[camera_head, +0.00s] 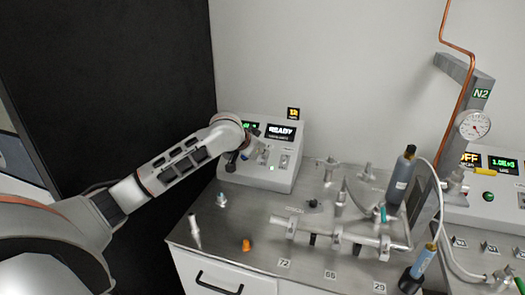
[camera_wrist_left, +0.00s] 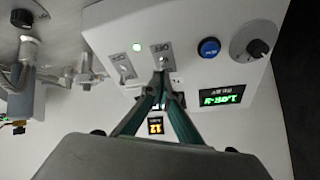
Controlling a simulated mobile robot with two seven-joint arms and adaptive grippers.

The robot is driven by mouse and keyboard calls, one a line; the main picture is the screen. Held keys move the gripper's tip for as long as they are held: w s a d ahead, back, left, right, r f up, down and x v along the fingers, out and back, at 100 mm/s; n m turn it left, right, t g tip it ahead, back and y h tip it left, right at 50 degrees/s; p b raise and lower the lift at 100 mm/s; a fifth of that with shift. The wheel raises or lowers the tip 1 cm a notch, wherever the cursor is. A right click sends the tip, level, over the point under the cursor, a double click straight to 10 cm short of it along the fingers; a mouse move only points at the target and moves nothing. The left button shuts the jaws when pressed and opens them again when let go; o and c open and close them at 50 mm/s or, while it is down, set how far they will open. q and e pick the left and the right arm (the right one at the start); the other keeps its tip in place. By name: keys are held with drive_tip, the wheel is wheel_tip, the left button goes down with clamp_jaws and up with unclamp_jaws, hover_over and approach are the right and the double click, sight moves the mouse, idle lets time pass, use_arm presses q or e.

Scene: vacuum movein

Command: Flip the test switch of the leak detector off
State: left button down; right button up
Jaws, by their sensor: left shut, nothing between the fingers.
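The leak detector (camera_head: 265,178) is a light box at the back left of the bench. Its dark display reads READY in the head view. My left gripper (camera_head: 245,152) is in front of its panel, with fingers shut and empty. In the left wrist view the panel (camera_wrist_left: 195,75) appears turned over. There the closed fingertips (camera_wrist_left: 160,78) are at or just before one toggle switch (camera_wrist_left: 164,62); contact is unclear. A second toggle switch (camera_wrist_left: 124,64) is beside it, clear of the fingers. A green lamp (camera_wrist_left: 138,44) glows between them. I cannot read the switch labels surely. My right gripper is not visible.
A blue button (camera_wrist_left: 209,47) and a dark knob (camera_wrist_left: 251,40) are on the same panel. A metal pipe assembly (camera_head: 335,236) and a dark cylinder (camera_head: 402,178) stand to the right. An orange cap (camera_head: 246,245) lies in front. A black wall (camera_head: 110,70) is left.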

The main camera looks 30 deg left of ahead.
use_arm(q)
drive_tip(key=shift+s+d+f+t, duration=0.1)
drive_tip(key=shift+s+f+t, duration=0.1)
drive_tip(key=shift+f+t, duration=0.2)
drive_tip(key=shift+r, duration=0.4)
drive_tip(key=shift+w+f, duration=0.1)
drive_tip(key=shift+f, duration=0.05)
drive_tip(key=shift+s+d, duration=0.15)
drive_tip(key=shift+s, duration=0.65)
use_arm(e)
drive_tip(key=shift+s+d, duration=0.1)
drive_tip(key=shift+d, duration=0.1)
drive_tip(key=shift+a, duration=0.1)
